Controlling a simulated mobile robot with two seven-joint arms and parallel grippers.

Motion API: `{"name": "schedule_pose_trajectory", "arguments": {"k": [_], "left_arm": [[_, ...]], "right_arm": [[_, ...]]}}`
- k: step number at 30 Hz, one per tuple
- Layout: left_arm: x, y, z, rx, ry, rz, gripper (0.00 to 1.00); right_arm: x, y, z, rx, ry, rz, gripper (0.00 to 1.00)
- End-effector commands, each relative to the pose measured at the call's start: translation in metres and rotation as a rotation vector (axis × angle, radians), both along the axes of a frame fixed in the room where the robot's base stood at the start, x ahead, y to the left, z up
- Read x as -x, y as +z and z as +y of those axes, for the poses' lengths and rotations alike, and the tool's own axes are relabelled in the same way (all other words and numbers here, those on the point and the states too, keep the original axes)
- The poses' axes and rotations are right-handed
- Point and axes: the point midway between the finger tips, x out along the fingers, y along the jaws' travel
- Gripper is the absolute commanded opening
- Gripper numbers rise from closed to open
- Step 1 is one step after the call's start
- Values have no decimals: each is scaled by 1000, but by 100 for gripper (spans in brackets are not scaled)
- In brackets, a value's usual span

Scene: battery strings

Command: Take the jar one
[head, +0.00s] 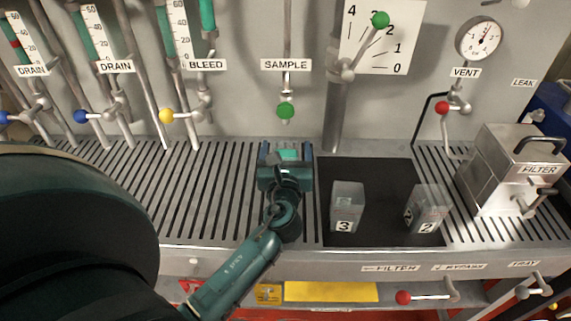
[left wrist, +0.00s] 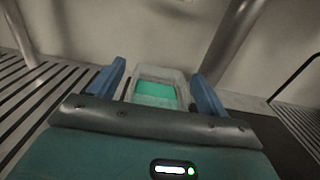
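A clear jar with green liquid (left wrist: 157,92) stands on the slatted grate below the SAMPLE spout; no number shows on it. It also shows in the head view (head: 288,153), partly hidden by my left gripper (head: 286,155). The gripper's blue fingers lie on either side of the jar, with narrow gaps, so it looks open around it. In the left wrist view the gripper (left wrist: 160,88) also straddles the jar. Jar three (head: 347,203) and jar two (head: 430,207) stand upright on the black mat to the right. My right gripper is not in view.
The SAMPLE valve's green knob (head: 285,110) hangs just above the jar. A thick vertical pipe (head: 335,110) stands behind and to the right. A metal FILTER box (head: 500,165) is at the right. The left grate (head: 200,190) is clear.

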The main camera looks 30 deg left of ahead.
Motion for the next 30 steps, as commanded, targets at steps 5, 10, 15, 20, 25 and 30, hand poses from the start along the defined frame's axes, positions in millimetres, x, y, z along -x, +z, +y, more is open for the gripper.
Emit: {"name": "schedule_pose_trajectory", "arguments": {"k": [5,10,15,20,25,30], "left_arm": [[0,0,0,0,0,0,62],[0,0,0,0,0,0,48],[0,0,0,0,0,0,34],[0,1,0,-2,0,-3,21],[0,1,0,-2,0,-3,19],[-1,3,2,-2,-1,-2,19]], "right_arm": [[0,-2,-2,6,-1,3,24],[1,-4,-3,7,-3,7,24],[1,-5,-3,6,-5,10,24],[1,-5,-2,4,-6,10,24],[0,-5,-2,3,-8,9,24],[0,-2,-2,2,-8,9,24]]}}
